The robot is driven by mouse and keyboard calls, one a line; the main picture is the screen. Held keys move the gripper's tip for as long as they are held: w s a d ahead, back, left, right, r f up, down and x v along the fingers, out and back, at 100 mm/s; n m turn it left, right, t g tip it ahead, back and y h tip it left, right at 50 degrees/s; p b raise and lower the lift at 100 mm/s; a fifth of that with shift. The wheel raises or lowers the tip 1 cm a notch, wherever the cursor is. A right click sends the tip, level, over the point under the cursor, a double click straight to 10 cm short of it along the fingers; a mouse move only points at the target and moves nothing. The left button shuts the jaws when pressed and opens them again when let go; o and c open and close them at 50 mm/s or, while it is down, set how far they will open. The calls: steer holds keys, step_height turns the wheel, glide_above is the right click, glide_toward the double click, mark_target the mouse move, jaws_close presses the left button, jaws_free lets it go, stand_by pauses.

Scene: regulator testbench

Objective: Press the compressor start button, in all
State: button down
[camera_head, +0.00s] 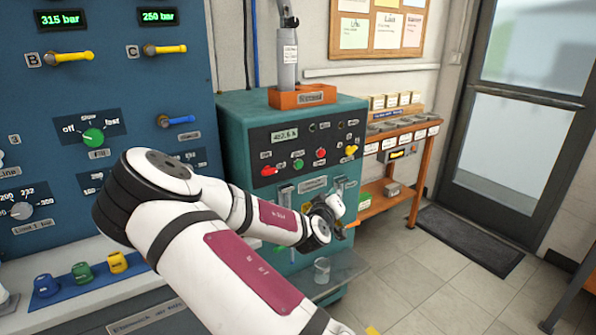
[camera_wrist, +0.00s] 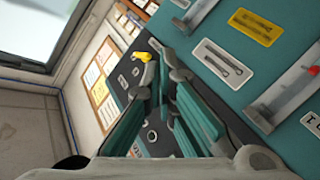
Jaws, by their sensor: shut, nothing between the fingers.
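The teal cabinet (camera_head: 236,126) stands in the middle of the head view. Its black control panel (camera_head: 300,140) carries a green-lit display, a green button (camera_head: 298,165), red controls (camera_head: 320,153) and a yellow handle (camera_head: 351,150). The labels are too small to read, so I cannot tell which is the compressor start button. My gripper (camera_head: 336,207) is in front of the cabinet, below the panel and apart from the buttons. In the wrist view, my gripper (camera_wrist: 165,78) is shut and empty. A yellow handle (camera_wrist: 146,57) shows beyond its fingertips; the black panel is partly hidden by the fingers.
A blue panel (camera_head: 100,90) with dials and valve handles stands at left. A clear cup (camera_head: 322,270) sits on the cabinet's lower ledge. A wooden bench (camera_head: 424,150) stands right of the cabinet. The tiled floor (camera_head: 440,275) at right is clear up to the door mat (camera_head: 468,238).

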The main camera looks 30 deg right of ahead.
mark_target(299, 165)
steer(key=w+r+n+t, duration=0.1)
steer(key=w+a+n+t, duration=0.1)
steer(key=w+r+n+t, duration=0.1)
steer(key=shift+w+a+r+t+b, duration=0.3)
steer(key=shift+w+a+t+b, duration=0.05)
steer(key=shift+w+t+b, duration=0.05)
steer(key=shift+w, duration=0.1)
steer(key=w+b, duration=0.4)
steer(key=w, duration=0.4)
steer(key=shift+w+b, duration=0.3)
steer(key=shift+w+a, duration=0.1)
steer(key=shift+a, duration=0.05)
stand_by(1.1)
steer(key=shift+w+b, duration=0.3)
steer(key=shift+b, duration=0.05)
steer(key=shift+w+b, duration=0.35)
steer(key=shift+w, duration=0.15)
stand_by(0.7)
steer(key=shift+s, duration=0.1)
steer(key=shift+s+p, duration=0.4)
steer(key=shift+s, duration=0.4)
